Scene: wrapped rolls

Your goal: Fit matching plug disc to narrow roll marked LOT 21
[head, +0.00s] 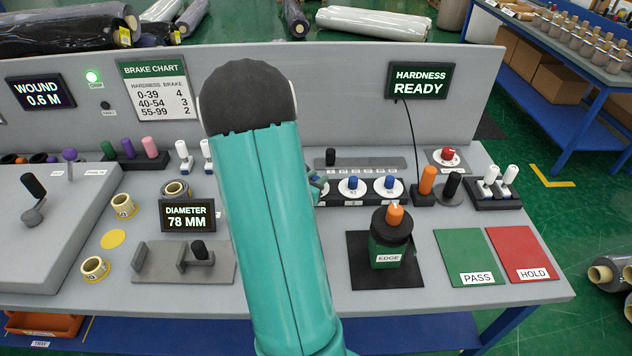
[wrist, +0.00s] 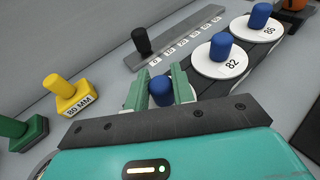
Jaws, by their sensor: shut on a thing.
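My gripper (wrist: 161,92) is shut on the blue knob (wrist: 161,88) of the leftmost plug disc in the dark rack. In the head view my gripper (head: 318,184) is mostly hidden by my arm. Small cream rolls stand at left, one upper (head: 123,206) and one lower (head: 95,268), with a grey-rimmed roll (head: 176,190) nearby. Their lot marks are too small to read.
The diameter display (head: 188,216) reads 78 MM. A slider scale (wrist: 175,36) lies behind the rack. A yellow 80 MM block (wrist: 68,94) stands left of my gripper. The EDGE canister (head: 388,250) and the green PASS pad (head: 468,256) and red HOLD pad (head: 522,252) are at right.

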